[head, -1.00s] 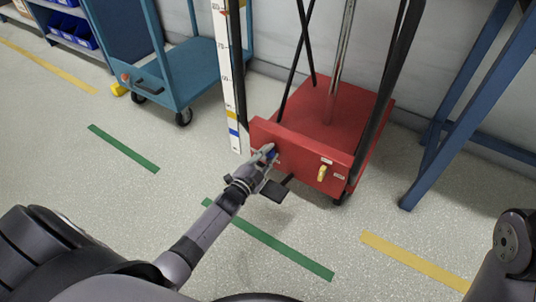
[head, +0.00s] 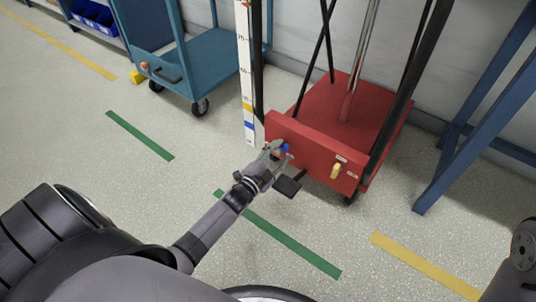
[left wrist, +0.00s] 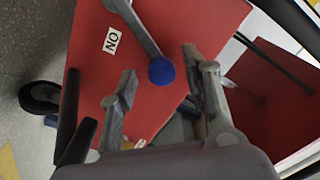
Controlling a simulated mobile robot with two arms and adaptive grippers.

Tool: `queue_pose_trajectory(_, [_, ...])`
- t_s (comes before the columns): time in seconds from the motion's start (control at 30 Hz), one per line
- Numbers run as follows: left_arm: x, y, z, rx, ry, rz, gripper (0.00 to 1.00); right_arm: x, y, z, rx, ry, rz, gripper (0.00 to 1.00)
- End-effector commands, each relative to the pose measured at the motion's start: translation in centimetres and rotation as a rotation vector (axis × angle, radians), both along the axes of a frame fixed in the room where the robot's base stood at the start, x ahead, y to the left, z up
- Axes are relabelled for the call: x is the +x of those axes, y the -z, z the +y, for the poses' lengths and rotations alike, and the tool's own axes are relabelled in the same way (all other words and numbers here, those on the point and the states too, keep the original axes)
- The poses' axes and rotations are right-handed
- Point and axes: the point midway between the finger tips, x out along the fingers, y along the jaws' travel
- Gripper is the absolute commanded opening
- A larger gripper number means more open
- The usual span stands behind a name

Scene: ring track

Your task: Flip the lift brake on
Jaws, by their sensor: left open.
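The red lift base (head: 308,150) has a grey lever (left wrist: 138,32) with a round blue knob (left wrist: 161,71) on its front panel. In the head view the blue knob (head: 285,148) is partly hidden by my left gripper (head: 276,147). In the left wrist view my left gripper (left wrist: 160,62) is open, with one finger on each side of the knob. I cannot tell whether the fingers touch it. A white label reading ON, upside down in this view (left wrist: 112,40), is beside the lever. My right gripper is out of view.
A blue cart (head: 190,70) stands to the left, and a blue frame leg (head: 450,150) to the right. Floor strips in green (head: 290,243) and yellow (head: 425,264) cross the open floor.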

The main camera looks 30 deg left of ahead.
Motion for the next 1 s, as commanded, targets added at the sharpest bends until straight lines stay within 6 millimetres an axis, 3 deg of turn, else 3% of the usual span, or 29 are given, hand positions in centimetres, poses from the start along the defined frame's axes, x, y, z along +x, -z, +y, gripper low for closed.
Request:
queue_pose_trajectory(0.2, [-5.0,0.2,0.4,0.000,0.000,0.004,0.44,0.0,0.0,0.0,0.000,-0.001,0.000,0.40])
queue_pose_trajectory(0.43, [-8.7,0.1,0.7,0.000,0.000,0.003,0.44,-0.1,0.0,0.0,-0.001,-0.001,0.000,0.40])
queue_pose_trajectory(0.63, [-9.9,0.0,0.8,0.000,0.001,0.001,0.44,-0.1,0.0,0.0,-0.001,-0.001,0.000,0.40])
queue_pose_trajectory(1.0, [-9.9,0.0,0.7,0.000,0.001,0.001,0.44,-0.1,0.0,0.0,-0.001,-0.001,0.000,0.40])
